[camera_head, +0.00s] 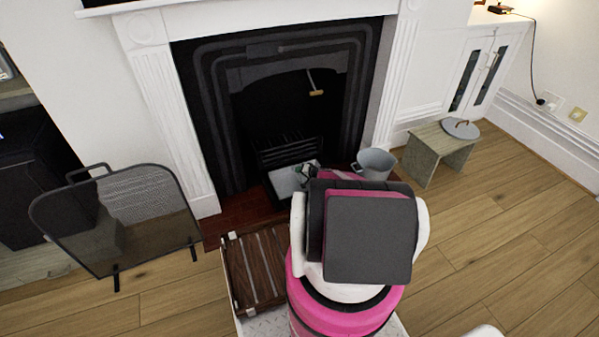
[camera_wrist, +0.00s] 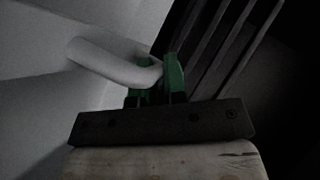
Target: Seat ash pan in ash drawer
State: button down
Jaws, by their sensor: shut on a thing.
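The ash pan (camera_head: 286,183) is a light grey flat tray in front of the fireplace grate, partly hidden by my arm. My gripper (camera_head: 306,169) is at its right side in the head view. In the wrist view my green-tipped gripper (camera_wrist: 160,80) is shut on the pan's rounded grey handle (camera_wrist: 105,58). Pale pan surface (camera_wrist: 45,100) fills the left of that view. The ash drawer cannot be clearly made out; the space under the grate is dark. I cannot tell whether the pan touches a drawer or the hearth.
The black grate (camera_head: 288,151) stands behind the pan, its bars (camera_wrist: 215,50) close to my gripper. A grey bucket (camera_head: 375,164) is just right of my arm. A wooden stool (camera_head: 437,150) with a round grey lid (camera_head: 460,128) stands farther right. A mesh fire screen (camera_head: 120,222) stands left.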

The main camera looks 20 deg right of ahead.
aim_at(299, 177)
jog(key=shift+f, duration=1.2)
jog(key=c, duration=1.1)
grip_release()
jog(key=shift+f, duration=0.1)
